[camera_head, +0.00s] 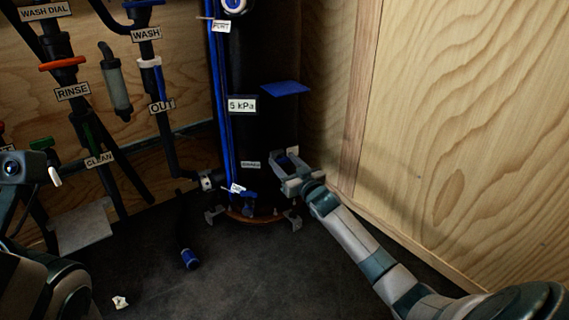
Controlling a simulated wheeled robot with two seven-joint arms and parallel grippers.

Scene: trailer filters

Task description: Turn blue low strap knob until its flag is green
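A tall black cylinder (258,130) stands at the back, with a "5 kPa" label (242,105) on its front. A flat blue flag-like plate (286,88) sticks out on its right side. A small blue part (250,198) sits low on the front, near a small white tag (237,188). My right gripper (285,162) is at the cylinder's lower right side. A small dark-blue patch shows between its fingers; I cannot tell whether they grip it. Which part is the low strap knob is unclear. My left arm is at the left edge, its gripper mostly cut off. No green flag shows on the cylinder.
Pipes with labels and an orange handle (62,63) stand at left. A short hose with a blue end (189,259) is left of the cylinder's base. A white scrap (120,302) lies on the dark floor. A wooden wall (460,130) is close on the right.

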